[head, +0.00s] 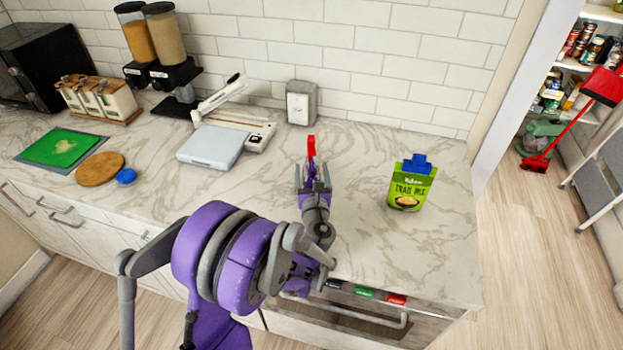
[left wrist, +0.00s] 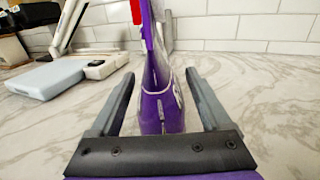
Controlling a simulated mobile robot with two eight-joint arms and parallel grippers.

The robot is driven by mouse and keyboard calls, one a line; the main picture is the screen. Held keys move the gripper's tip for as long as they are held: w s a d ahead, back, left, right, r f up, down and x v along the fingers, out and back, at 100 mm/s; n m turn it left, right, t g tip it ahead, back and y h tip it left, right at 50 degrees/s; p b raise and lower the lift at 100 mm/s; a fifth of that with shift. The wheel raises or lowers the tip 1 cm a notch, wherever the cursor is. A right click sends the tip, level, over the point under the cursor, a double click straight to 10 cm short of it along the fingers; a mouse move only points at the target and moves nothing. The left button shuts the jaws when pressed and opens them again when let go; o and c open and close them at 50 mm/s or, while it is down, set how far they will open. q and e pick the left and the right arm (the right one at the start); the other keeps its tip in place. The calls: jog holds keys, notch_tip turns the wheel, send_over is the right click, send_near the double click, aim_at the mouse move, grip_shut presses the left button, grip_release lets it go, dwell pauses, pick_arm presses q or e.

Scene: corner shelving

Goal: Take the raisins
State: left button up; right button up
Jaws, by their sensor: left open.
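A purple bag (left wrist: 162,108), likely the raisins, stands upright on the counter, seen edge-on in the left wrist view. A red clip (left wrist: 138,10) is at its top; the clip also shows in the head view (head: 311,147), where my gripper hides most of the bag. My left gripper (head: 314,180) is open, with one finger on each side of the bag and gaps visible between them in the left wrist view. My right gripper is not in view.
A green trail mix bag (head: 410,188) with a blue clip stands to the right on the marble counter (head: 400,260). A white sealer-like device (head: 232,130) and a grey-white box (head: 302,103) are behind to the left. The tiled wall bounds the back.

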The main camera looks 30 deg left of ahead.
pick_arm(q)
jog(key=shift+s, duration=0.1)
jog(key=shift+c, duration=0.3)
grip_shut()
